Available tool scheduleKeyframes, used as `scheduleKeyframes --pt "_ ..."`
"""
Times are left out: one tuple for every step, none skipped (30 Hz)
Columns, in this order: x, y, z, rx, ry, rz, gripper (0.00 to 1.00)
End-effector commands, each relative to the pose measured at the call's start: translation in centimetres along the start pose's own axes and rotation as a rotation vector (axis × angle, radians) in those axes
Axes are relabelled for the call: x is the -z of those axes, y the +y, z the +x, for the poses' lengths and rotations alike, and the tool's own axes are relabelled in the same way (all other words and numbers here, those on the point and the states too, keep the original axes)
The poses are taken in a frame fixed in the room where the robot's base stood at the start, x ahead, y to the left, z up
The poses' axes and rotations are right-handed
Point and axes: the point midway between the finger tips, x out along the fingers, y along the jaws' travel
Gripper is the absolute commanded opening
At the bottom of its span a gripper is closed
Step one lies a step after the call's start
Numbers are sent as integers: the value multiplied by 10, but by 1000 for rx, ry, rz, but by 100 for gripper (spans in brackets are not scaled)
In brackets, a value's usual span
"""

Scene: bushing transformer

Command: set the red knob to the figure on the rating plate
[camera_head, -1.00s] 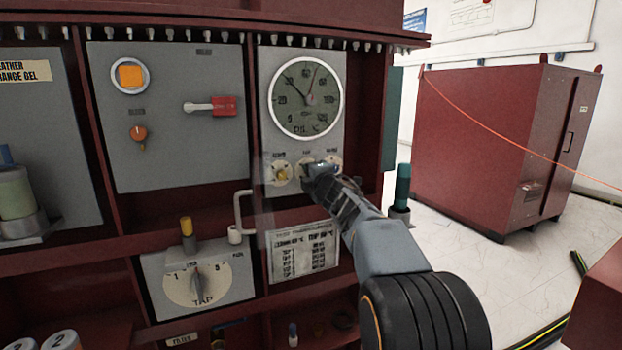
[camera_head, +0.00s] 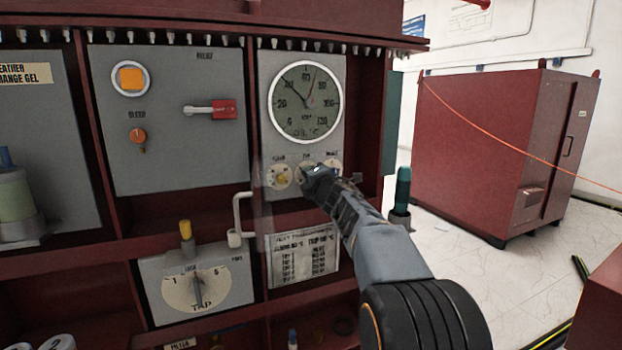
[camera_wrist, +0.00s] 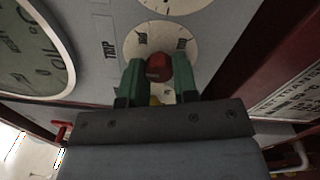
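In the wrist view the red knob (camera_wrist: 158,68) sits on a pale round dial (camera_wrist: 140,42) beside the word TRIP. My gripper (camera_wrist: 159,70) has its two green fingers on either side of the knob, seemingly touching it. In the head view my gripper (camera_head: 312,174) covers the knob at the middle of three small dials under the large gauge (camera_head: 305,103). The rating plate (camera_head: 303,257) is on the panel below, with small print headed by alarm and trip figures too blurred to read surely. The knob's setting is partly hidden by the fingers.
A yellow knob (camera_head: 281,177) is on the dial to the left, and another dial (camera_head: 334,167) is close on the right. A white pipe handle (camera_head: 238,217) stands left of the plate. A green-topped post (camera_head: 402,190) is right of my arm.

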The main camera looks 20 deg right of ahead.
Motion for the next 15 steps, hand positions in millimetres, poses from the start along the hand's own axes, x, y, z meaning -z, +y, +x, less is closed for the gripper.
scheduleKeyframes --pt "0 0 0 -1 1 0 32" --pt "0 0 0 -1 1 0 35" --pt "0 0 0 -1 1 1 39" --pt "0 0 0 -1 0 1 42" --pt "0 0 0 0 0 1 44" --pt "0 0 0 0 0 1 48" --pt "0 0 0 0 0 1 51" --pt "0 0 0 0 0 1 53" --pt "0 0 0 0 0 1 53" --pt "0 0 0 0 0 1 53" --pt "0 0 0 0 0 1 53" --pt "0 0 0 0 0 1 53" --pt "0 0 0 0 -1 1 53" --pt "0 0 0 0 -1 1 53" --pt "0 0 -1 0 -1 1 53"
